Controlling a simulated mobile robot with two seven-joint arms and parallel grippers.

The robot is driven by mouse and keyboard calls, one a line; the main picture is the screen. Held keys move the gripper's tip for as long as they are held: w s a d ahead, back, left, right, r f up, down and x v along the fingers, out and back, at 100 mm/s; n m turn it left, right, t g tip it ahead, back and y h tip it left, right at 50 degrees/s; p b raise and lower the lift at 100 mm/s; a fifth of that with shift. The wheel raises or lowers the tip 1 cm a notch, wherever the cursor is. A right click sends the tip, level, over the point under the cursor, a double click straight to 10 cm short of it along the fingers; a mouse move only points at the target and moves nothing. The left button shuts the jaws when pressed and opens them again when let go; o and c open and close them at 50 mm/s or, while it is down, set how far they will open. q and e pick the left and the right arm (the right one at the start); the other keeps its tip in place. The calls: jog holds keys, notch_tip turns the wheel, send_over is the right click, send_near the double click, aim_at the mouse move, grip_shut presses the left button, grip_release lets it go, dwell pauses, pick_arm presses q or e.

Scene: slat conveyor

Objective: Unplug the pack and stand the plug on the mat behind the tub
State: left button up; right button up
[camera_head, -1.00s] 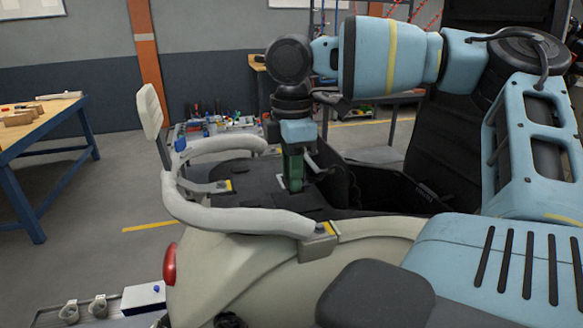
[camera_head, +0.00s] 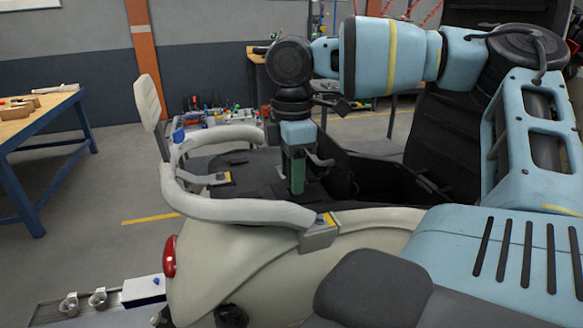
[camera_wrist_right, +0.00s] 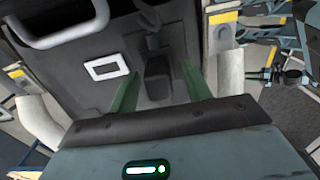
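My right gripper (camera_head: 297,192) points straight down over the black mat (camera_head: 240,195) at the rear of the pale vehicle. Its two green fingers (camera_wrist_right: 160,85) are spread in the right wrist view. A black block with a narrower neck, seemingly the plug (camera_wrist_right: 157,78), shows between and beyond the fingertips, with a gap on each side. It appears upright on the dark surface, but contact is hard to tell. The open black tub (camera_head: 385,195) lies right of the gripper in the head view. The pack is not clearly distinguishable. My left gripper is out of view.
A dark raised lid (camera_head: 445,130) stands beyond the tub. A wooden workbench (camera_head: 40,115) is far left.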

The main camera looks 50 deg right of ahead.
jog(key=shift+o, duration=0.6)
jog(key=shift+r+b, duration=0.3)
jog(key=shift+r, duration=3.65)
